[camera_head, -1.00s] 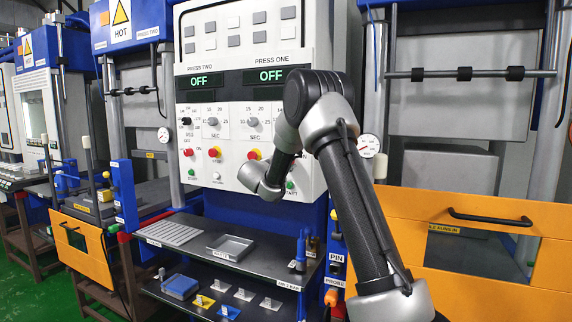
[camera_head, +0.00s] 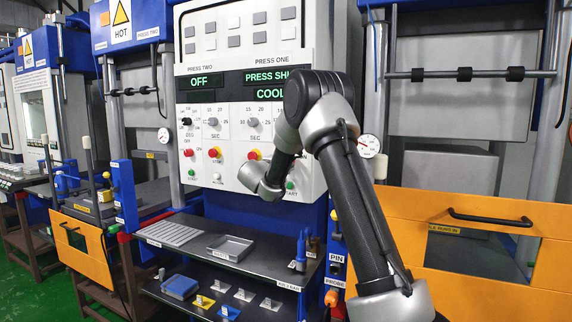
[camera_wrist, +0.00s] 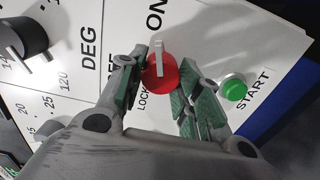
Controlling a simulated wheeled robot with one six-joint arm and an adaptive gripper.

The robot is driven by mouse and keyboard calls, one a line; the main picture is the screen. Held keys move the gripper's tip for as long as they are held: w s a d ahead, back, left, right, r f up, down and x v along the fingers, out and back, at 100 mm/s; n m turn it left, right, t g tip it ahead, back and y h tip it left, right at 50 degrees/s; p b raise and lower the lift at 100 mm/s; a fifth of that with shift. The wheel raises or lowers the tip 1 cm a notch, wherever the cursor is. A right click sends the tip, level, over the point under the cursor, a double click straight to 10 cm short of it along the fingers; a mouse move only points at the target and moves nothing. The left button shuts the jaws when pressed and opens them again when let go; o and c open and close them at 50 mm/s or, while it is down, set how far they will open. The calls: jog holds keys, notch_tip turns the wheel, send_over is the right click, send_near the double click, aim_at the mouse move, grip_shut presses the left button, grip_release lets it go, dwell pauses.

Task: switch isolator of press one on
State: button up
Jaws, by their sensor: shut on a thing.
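The control panel (camera_head: 222,135) has PRESS TWO on its left half and PRESS ONE on its right half. In the wrist view the red rotary isolator knob (camera_wrist: 160,75) sits between the fingers of my gripper (camera_wrist: 160,90), which is shut on it. The knob's white bar points up toward the ON mark. In the head view my arm hides this knob and the gripper's fingertips. The press one display (camera_head: 270,76) reads "PRESS SHU..." and "COOL...", its right end hidden by my arm. The press two display (camera_head: 199,82) reads OFF.
A green START button (camera_wrist: 233,89) lies just right of my gripper. A black dial (camera_wrist: 22,36) is to the left. A red stop button on yellow (camera_head: 254,155) is left of my wrist. A shelf (camera_head: 190,252) with a metal tray (camera_head: 230,247) lies below the panel.

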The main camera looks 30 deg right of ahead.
jog(key=shift+f, duration=0.15)
jog(key=o, duration=1)
jog(key=v, duration=1.2)
